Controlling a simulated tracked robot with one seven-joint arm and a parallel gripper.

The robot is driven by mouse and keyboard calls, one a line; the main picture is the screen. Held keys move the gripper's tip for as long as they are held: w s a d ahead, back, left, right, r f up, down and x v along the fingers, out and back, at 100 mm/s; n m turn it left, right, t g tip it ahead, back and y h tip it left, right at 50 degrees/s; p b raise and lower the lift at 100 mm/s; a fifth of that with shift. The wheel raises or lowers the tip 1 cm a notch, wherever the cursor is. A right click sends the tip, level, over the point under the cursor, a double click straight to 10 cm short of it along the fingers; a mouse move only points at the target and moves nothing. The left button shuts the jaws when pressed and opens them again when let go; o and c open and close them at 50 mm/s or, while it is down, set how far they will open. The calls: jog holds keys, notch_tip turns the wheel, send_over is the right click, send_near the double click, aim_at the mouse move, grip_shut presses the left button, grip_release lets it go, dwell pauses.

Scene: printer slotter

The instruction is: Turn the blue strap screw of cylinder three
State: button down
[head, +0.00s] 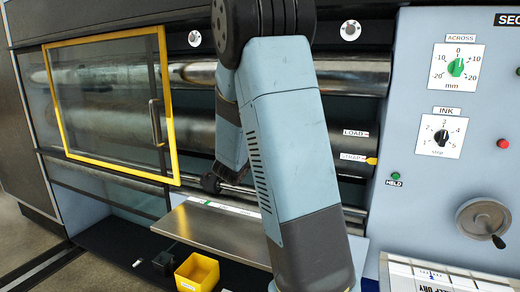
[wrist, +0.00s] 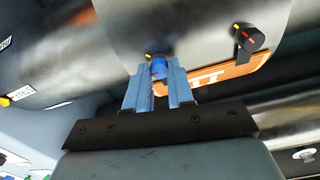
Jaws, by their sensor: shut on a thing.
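In the wrist view the blue strap screw (wrist: 158,67) sits on the underside of a big metal cylinder (wrist: 180,25). A small yellow and red mark shows at its top. My gripper (wrist: 159,74) is shut on the blue screw, with one finger on each side of it. A black screw or knob (wrist: 249,38) with a yellow and red mark stands to the right, apart from the fingers. In the head view my arm covers part of the cylinders, and the gripper and the blue screw cannot be made out. Which cylinder this is, I cannot tell.
An orange strip (wrist: 225,76) with white lettering lies behind the right finger. In the head view a yellow-framed door (head: 170,105) covers the left cylinders. A metal shelf (head: 205,232) and yellow bin (head: 197,272) are below. A control panel (head: 450,180) stands right.

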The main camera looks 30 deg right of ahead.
jog(key=m+g, duration=0.1)
jog(key=m, duration=0.5)
jog(key=m+g, duration=0.1)
jog(key=m, duration=0.5)
dwell(0.4)
jog(key=c, duration=1)
grip_release()
jog(key=v, duration=1.3)
jog(key=shift+s+a+f, duration=0.15)
jog(key=shift+a, duration=0.3)
